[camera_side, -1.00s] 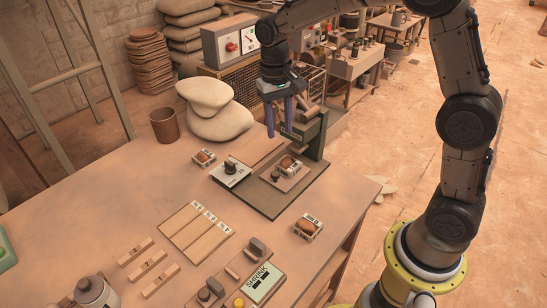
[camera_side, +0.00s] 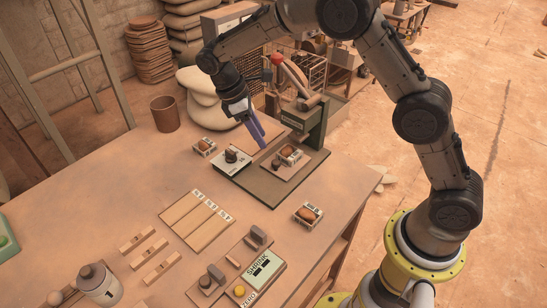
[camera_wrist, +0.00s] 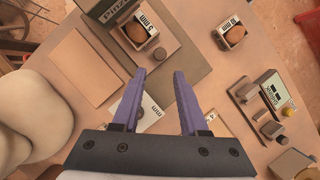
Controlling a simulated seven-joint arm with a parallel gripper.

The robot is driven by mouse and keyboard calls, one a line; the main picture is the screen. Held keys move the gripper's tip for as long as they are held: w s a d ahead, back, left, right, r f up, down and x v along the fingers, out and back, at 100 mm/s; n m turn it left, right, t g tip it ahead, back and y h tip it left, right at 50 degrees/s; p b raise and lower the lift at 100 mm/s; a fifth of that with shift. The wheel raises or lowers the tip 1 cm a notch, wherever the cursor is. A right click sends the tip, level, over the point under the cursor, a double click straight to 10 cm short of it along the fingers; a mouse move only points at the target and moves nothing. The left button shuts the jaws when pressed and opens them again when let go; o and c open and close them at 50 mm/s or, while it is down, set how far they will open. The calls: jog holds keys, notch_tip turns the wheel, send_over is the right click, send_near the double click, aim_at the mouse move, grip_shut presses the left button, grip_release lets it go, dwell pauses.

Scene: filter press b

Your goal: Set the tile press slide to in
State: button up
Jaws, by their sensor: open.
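The tile press (camera_side: 314,124) is a green frame on a dark green base plate (camera_side: 268,193) at the table's back right. Its slide (camera_side: 276,176) is a brown plate in front of the upright, with a dark knob (camera_side: 276,164) and a labelled box holding a brown lump (camera_side: 290,154). In the wrist view the knob (camera_wrist: 166,44) and box (camera_wrist: 140,34) lie just beyond the fingertips. My gripper (camera_side: 262,143) points down, open and empty, just behind and left of the knob; it also shows in the wrist view (camera_wrist: 158,72). I see no contact.
A white plate with a dark knob (camera_side: 232,157) lies left of the press. Small boxes (camera_side: 205,146) and (camera_side: 308,214) flank it. The press lever with a red ball (camera_side: 277,60) stands behind. Sacks (camera_side: 205,98) stand at the back. Wooden strips (camera_side: 197,220) lie in front.

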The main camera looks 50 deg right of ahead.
aim_at(276, 161)
jog(key=x, duration=0.9)
jog(key=shift+s+d+f, duration=0.1)
jog(key=shift+f, duration=0.15)
grip_shut()
jog(key=shift+r, duration=0.1)
dwell(0.9)
